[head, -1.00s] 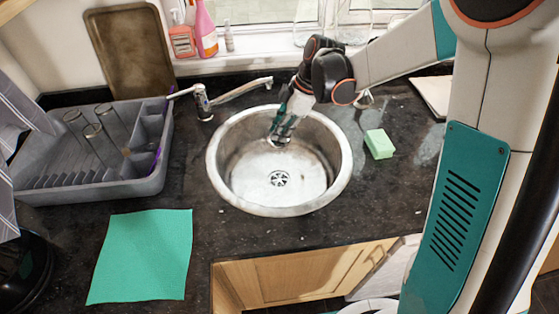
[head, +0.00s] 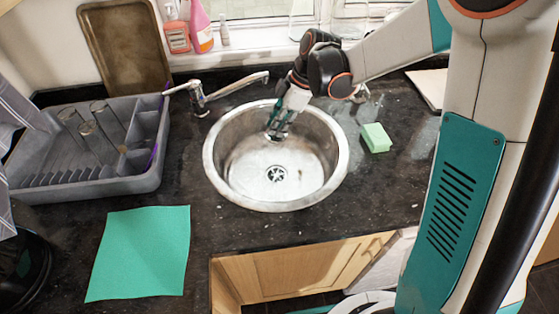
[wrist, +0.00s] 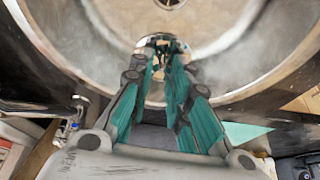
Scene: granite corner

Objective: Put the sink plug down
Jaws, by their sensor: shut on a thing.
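My gripper (head: 277,132) is over the far part of the round steel sink (head: 222,170), its fingers pointing down into the bowl. In the wrist view its green fingers (wrist: 162,62) are shut on the sink plug (wrist: 162,41), a small shiny metal piece at the fingertips. The plug is partly hidden by the fingers, and in the head view it is too small to make out clearly. The sink's drain (head: 276,174) lies open in the bowl, nearer the front than my gripper. A drain edge also shows at the top of the wrist view (wrist: 170,3).
A chrome tap (head: 199,100) stands left of the sink. A grey dish rack (head: 85,185) with glasses is further left. A green cloth (head: 140,252) lies on the counter at front left. A green sponge (head: 376,138) is right of the sink. Dark counter (head: 390,195) beside the sink is clear.

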